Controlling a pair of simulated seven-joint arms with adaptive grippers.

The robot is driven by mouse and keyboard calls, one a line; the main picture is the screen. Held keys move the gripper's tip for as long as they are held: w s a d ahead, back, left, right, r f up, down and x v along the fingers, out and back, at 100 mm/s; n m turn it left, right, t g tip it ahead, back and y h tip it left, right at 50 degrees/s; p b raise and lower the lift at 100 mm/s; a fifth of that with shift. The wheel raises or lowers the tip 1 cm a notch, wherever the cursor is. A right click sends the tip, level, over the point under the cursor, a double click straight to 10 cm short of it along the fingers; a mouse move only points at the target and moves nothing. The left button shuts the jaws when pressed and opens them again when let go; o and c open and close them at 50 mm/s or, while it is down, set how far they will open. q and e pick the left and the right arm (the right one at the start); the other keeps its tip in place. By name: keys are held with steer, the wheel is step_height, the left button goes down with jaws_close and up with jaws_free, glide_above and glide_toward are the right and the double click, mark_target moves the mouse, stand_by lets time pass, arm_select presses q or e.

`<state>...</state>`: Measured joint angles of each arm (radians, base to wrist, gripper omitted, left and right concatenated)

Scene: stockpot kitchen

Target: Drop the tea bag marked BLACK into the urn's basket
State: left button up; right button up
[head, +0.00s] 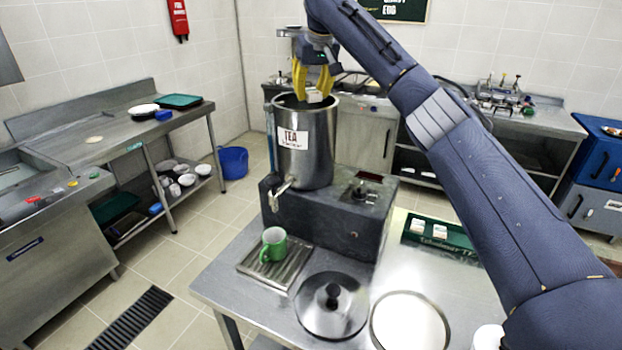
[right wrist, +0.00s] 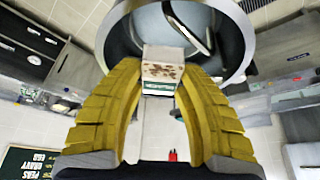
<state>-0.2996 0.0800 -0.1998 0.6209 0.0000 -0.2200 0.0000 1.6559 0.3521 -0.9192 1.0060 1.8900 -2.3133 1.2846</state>
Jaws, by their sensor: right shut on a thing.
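My right gripper (head: 312,93) has yellow fingers and points down over the open mouth of the steel urn (head: 308,150), labelled TEA. It is shut on a small white tea bag (head: 315,97) with brown specks and a green band, also between the fingertips in the right wrist view (right wrist: 161,68). I cannot read a mark on this bag. In the right wrist view the urn's round rim (right wrist: 236,30) lies just beyond the bag. The basket cannot be made out clearly inside. My left gripper is out of view.
A green tray (head: 463,243) with white tea bags (head: 417,225) lies on the counter right of the urn's dark base. A green mug (head: 273,243) stands on the drip grate (head: 250,270) below the tap. A black-knobbed lid (head: 331,305) and a pale round plate (head: 408,322) lie in front.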

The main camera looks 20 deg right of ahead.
steer(key=shift+f, duration=0.2)
steer(key=o, duration=0.9)
steer(key=shift+o, duration=0.2)
steer(key=v, duration=1.2)
steer(key=shift+r, duration=0.1)
